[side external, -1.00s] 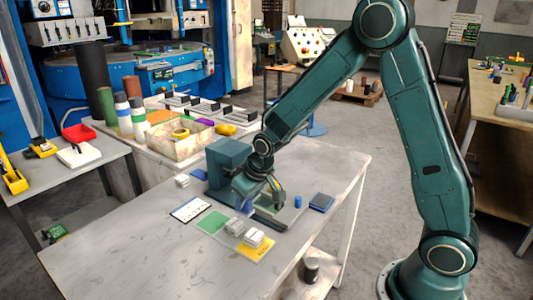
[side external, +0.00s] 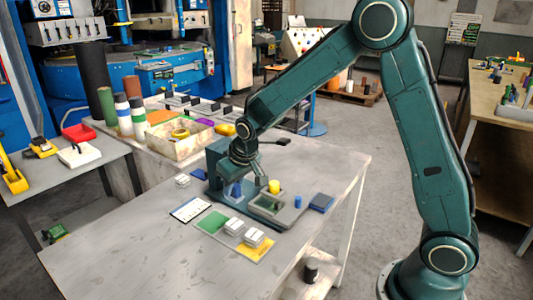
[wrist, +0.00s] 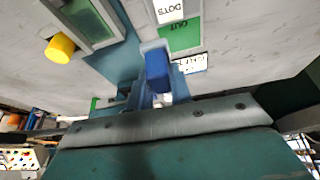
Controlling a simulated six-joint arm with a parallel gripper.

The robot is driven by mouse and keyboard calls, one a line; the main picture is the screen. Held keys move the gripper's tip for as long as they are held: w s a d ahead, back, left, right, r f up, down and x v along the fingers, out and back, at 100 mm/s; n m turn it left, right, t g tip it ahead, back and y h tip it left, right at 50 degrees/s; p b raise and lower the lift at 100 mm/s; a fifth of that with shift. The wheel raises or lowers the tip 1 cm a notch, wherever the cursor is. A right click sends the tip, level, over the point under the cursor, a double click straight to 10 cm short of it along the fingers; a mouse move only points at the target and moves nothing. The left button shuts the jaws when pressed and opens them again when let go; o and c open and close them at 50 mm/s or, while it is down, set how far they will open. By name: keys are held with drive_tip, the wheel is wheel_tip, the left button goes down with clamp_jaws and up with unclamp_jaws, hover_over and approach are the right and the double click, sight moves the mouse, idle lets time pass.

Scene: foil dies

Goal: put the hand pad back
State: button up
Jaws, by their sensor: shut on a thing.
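My gripper (side external: 240,177) is low beside the teal press (side external: 216,172), at the left of its bed. It is shut on a small blue block (side external: 237,190), which also shows between pale blue-grey fingers in the wrist view (wrist: 157,70). I cannot tell whether this block is the hand pad. A yellow cylinder (side external: 274,187) stands by the press bed and shows in the wrist view (wrist: 60,47). A blue cylinder (side external: 298,201) stands right of it. A dark blue square pad (side external: 321,202) lies near the table's right edge. The grey bed (side external: 288,216) has a green recess.
A green card (side external: 211,221), a yellow card (side external: 262,257) and white blocks (side external: 254,237) lie in front of the press. A white sheet (side external: 188,209) lies left of them. A dark lever (side external: 279,142) sticks out right near my wrist. The table's front left is clear.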

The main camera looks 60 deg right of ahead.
drive_tip(key=w+a+r+m+h, duration=0.1)
drive_tip(key=w+a+r+m, duration=0.15)
drive_tip(key=r, duration=0.35)
drive_tip(key=w+a+r+m, duration=0.1)
drive_tip(key=w+r, duration=0.2)
drive_tip(key=r, duration=0.3)
wheel_tip(320, 180, down, 20)
drive_tip(key=shift+f, duration=0.2)
idle(0.7)
drive_tip(key=shift+f, duration=0.1)
drive_tip(key=o, duration=0.9)
drive_tip(key=shift+v, duration=6.15)
